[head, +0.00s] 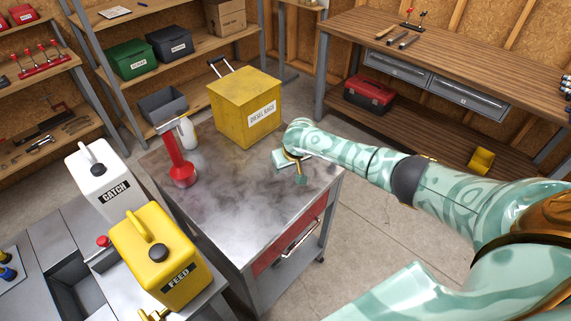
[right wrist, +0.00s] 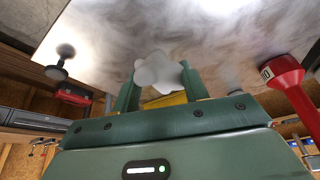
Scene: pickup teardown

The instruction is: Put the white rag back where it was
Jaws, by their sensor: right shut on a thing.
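The white rag (right wrist: 158,70) shows in the right wrist view as a small crumpled white lump between the fingers of my right gripper (right wrist: 160,82). The right gripper is shut on it. In the head view my right gripper (head: 291,167) is over the right side of the grey metal cart top (head: 235,205), just right of the yellow DIESEL RAGS box (head: 243,108). The rag cannot be made out there, hidden by the gripper. Whether the rag touches the cart top, I cannot tell. My left gripper is not in view.
A red funnel-like tool (head: 181,168) and a white bottle (head: 188,133) stand at the cart's left. A white CATCH can (head: 98,180) and yellow FEED can (head: 160,258) stand further left. A wooden workbench (head: 440,65) is behind right. The cart's front and middle are clear.

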